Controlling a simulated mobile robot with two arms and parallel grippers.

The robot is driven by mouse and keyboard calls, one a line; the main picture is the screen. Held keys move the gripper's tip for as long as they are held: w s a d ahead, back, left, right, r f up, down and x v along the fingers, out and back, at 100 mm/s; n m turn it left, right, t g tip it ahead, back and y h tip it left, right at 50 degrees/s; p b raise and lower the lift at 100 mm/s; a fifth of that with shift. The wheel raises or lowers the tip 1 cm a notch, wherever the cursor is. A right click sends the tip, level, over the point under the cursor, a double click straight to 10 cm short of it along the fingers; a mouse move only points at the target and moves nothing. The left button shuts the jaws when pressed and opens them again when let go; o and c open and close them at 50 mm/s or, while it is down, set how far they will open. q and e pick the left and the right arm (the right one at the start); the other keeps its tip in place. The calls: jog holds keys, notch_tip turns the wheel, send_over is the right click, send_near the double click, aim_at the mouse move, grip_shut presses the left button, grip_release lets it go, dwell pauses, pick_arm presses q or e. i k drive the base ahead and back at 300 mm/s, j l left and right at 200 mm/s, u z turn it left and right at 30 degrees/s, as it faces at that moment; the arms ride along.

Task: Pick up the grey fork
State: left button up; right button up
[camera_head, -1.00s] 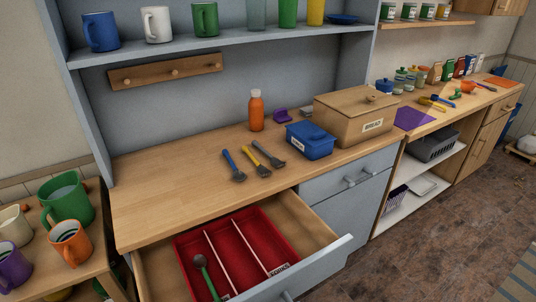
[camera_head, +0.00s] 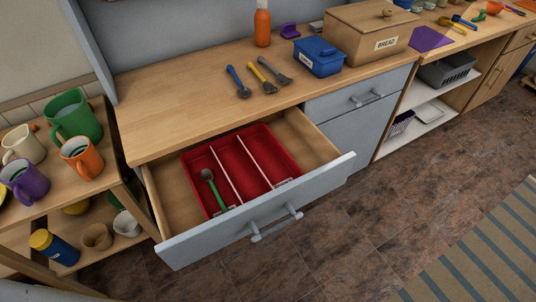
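The grey utensil (camera_head: 278,70) lies on the wooden counter (camera_head: 180,92), rightmost of three pieces in a row. Its head points toward the front edge; it looks like a fork, but the tines are too small to make out clearly. A yellow-handled utensil (camera_head: 261,75) lies just left of it, and a blue-handled one (camera_head: 237,81) lies further left. Neither of my grippers shows in the head view.
Below the counter an open drawer (camera_head: 240,232) juts out, holding a red divided tray (camera_head: 233,159) with a green-handled spoon (camera_head: 213,186) in its left compartment. A blue lidded box (camera_head: 319,60) and a bread box (camera_head: 352,42) stand right of the utensils. Mugs fill the left shelf.

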aim_at(283, 79)
jog(key=i+l+u, duration=0.4)
jog(key=l, duration=0.3)
jog(key=i+l+u, duration=0.2)
jog(key=l, duration=0.2)
